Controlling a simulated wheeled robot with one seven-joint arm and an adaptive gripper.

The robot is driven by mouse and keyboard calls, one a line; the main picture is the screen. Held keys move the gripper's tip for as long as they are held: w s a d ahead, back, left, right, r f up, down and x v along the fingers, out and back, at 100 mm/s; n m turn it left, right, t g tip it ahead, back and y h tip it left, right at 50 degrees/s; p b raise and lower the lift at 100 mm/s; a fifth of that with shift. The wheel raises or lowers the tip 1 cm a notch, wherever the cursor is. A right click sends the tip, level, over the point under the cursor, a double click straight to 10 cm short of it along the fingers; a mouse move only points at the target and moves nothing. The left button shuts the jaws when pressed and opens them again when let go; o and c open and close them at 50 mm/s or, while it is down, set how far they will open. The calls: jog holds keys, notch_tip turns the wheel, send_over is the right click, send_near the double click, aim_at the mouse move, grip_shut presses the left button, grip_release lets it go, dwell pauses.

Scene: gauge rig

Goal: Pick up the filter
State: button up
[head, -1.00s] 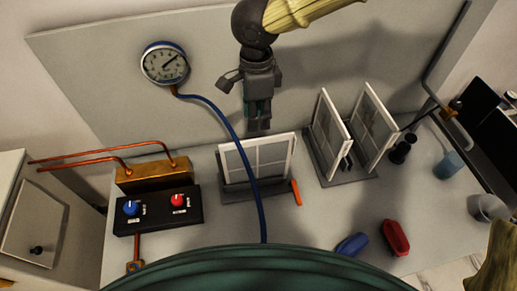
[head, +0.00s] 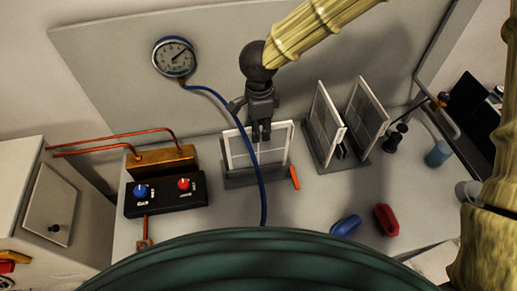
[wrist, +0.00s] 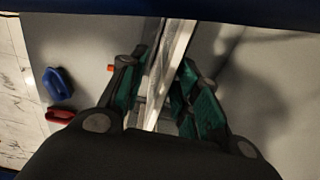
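A white-framed filter panel (head: 272,152) stands upright in a grey holder on the left of the bench. My gripper (head: 261,136) is at its top edge in the head view, pointing down. In the wrist view my gripper (wrist: 165,65) is open, with a green-padded finger on each side of the filter's white frame (wrist: 174,52). Gaps show between pads and frame, so the fingers straddle it apart. The frame's lower part is hidden by the gripper body. Two more framed panels (head: 326,120) stand in another holder to the right.
A blue hose (head: 259,180) runs from the gauge (head: 174,57) across the front of the filter. An orange handle (head: 294,177) is beside the holder. A black knob box (head: 166,194) is at left. Blue (head: 345,226) and red (head: 386,219) objects lie front right.

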jog(key=shift+w+f, duration=0.3)
jog(key=shift+w, duration=0.2)
jog(key=c, duration=0.4)
jog(key=shift+s+r, duration=0.2)
jog(key=shift+s, duration=0.15)
grip_shut()
jog(key=shift+w+f, duration=0.1)
jog(key=shift+w, duration=0.1)
notch_tip(320, 180, up, 28)
jog(key=b, duration=0.4)
jog(key=shift+r+b, duration=0.2)
jog(key=shift+b, duration=0.2)
jog(key=shift+s+a+f, duration=0.1)
jog(key=shift+f, duration=0.05)
